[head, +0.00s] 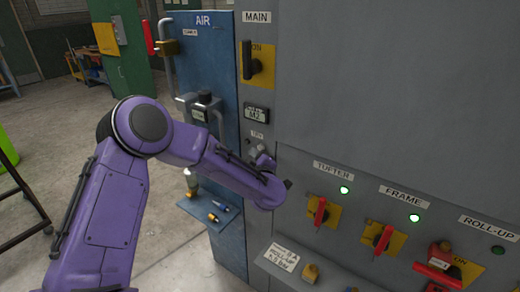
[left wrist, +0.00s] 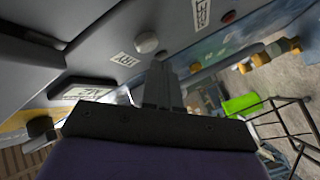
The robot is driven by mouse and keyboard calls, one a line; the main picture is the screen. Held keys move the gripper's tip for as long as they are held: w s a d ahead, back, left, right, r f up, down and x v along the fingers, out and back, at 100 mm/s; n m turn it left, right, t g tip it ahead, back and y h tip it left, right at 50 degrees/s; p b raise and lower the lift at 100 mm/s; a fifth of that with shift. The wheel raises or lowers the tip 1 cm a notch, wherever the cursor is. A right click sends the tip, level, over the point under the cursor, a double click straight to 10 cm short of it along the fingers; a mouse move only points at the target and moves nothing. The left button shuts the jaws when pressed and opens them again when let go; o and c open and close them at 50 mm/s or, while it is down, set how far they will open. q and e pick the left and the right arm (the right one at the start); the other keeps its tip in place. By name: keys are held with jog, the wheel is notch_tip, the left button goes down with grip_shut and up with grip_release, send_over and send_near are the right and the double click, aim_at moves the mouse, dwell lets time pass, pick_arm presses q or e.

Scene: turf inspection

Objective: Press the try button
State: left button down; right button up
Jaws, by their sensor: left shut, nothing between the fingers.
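The TRY label (head: 258,135) is on the narrow grey panel strip below the black meter plate in the head view. In the left wrist view a pale round button (left wrist: 146,42) sits beside a small white label (left wrist: 124,59). My left gripper (head: 265,160) is just under the TRY label in the head view, partly hidden by my purple wrist. Its fingers are shut and empty. In the left wrist view the left gripper (left wrist: 156,75) has its tips close below the pale button; I cannot tell whether they touch. My right gripper is not in view.
Red-handled TUFTER (head: 320,212) and FRAME (head: 382,238) switches sit right, with lit green lamps. A blue AIR panel (head: 205,70) with pipework and a small shelf (head: 212,212) stands left. Open concrete floor (head: 50,125) lies farther left.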

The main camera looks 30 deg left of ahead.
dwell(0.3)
pick_arm(q)
jog(key=shift+w, duration=0.45)
jog(key=shift+w, duration=0.4)
dwell(0.5)
dwell(0.4)
jog(key=shift+s, duration=0.85)
jog(key=s+p, duration=0.1)
jog(key=s, duration=0.4)
jog(key=shift+a+p, duration=0.2)
jog(key=shift+p, duration=0.15)
